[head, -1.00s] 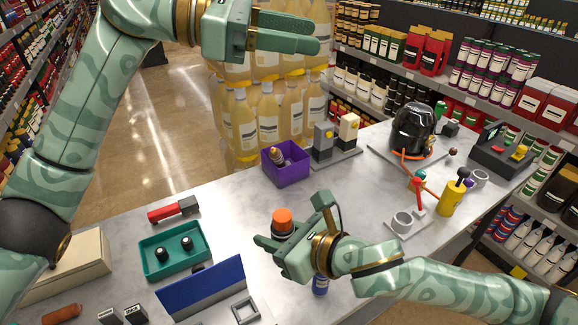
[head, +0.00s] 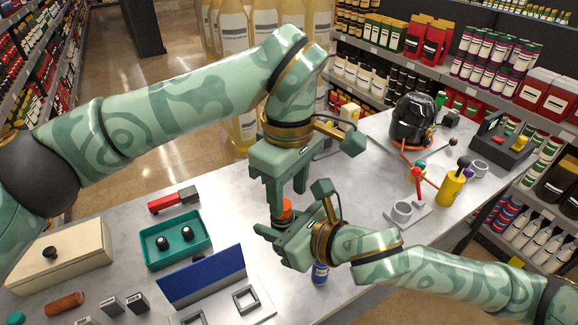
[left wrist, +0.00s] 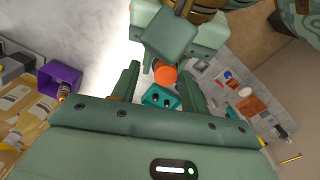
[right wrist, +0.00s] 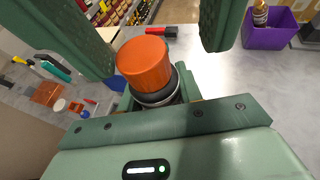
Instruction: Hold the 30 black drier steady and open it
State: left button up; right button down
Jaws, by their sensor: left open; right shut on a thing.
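The drier in my right gripper has an orange cap (head: 286,206) and a dark body with a pale ring below the cap (right wrist: 158,94). My right gripper (head: 284,224) is shut on the body and holds it cap up above the table; its fingers hide most of the body. My left gripper (head: 286,198) is open and points down over the cap. The orange cap also shows between the left fingers in the left wrist view (left wrist: 165,74). Gaps show between cap and left fingers in the right wrist view. I cannot read a number on it.
A teal tray (head: 149,253) with two black knobs, a blue panel (head: 202,278) and a lidded beige box (head: 62,260) stand left. A purple bin (right wrist: 268,36) and pump parts lie beyond.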

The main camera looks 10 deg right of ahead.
pick_arm(q)
jog(key=shift+f, duration=0.8)
grip_shut()
jog(key=n, duration=0.6)
jog(key=shift+w+r+n, duration=0.1)
jog(key=shift+w+n, duration=0.2)
jog(key=shift+o, duration=0.2)
grip_release()
